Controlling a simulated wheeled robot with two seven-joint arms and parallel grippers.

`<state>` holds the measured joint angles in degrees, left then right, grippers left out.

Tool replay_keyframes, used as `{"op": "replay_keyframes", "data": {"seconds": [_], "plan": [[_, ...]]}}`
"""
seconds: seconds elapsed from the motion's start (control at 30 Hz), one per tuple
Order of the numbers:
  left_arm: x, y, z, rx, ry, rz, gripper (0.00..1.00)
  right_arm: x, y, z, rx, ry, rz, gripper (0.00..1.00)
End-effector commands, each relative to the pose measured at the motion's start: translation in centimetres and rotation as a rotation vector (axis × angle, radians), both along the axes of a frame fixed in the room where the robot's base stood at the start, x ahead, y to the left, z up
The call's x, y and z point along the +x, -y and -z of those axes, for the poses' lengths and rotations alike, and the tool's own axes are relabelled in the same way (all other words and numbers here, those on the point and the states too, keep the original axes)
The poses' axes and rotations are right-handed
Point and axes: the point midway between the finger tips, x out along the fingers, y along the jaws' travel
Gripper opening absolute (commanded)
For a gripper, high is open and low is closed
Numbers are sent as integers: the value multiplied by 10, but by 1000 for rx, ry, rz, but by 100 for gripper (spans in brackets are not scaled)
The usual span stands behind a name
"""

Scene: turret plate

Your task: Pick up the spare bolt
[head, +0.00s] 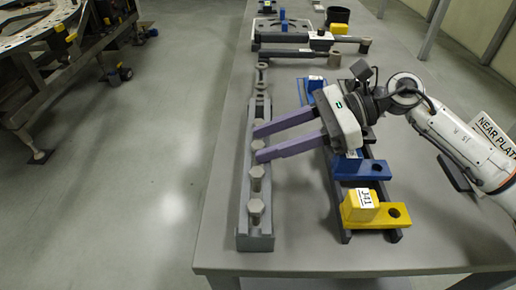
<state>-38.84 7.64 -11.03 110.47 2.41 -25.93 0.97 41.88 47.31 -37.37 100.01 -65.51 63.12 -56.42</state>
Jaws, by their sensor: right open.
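Several grey hex-headed bolts stand in a row in a long grey rack (255,243) on the left side of the table. The nearest bolt (256,207) and the bolt behind it (256,172) show clearly. My right gripper (257,144) is open, its two purple fingers reaching left over the rack. A further bolt shows between or just under the fingertips, partly hidden by them. I cannot tell whether the fingers touch it. Which bolt is the spare one I cannot tell. My left gripper is out of view.
A blue block (362,170) and a yellow block (377,210) with a label sit on a dark rail right of the rack, under my right arm. Grey tools (310,38) and a black cup (336,16) lie farther back. The near right table is clear.

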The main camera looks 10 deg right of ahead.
Motion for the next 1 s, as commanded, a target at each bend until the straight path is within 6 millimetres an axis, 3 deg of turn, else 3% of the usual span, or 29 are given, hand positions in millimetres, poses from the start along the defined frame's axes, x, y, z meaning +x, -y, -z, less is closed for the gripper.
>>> {"op": "replay_keyframes", "data": {"seconds": [0.03,0.27,0.63,1.0], "plan": [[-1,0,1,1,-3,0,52,0,0,0,0,0,0,39],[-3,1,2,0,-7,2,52,0,1,0,0,0,0,0],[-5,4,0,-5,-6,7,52,1,1,-10,1,2,0,0],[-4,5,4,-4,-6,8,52,0,0,-81,1,5,-1,0]]}}
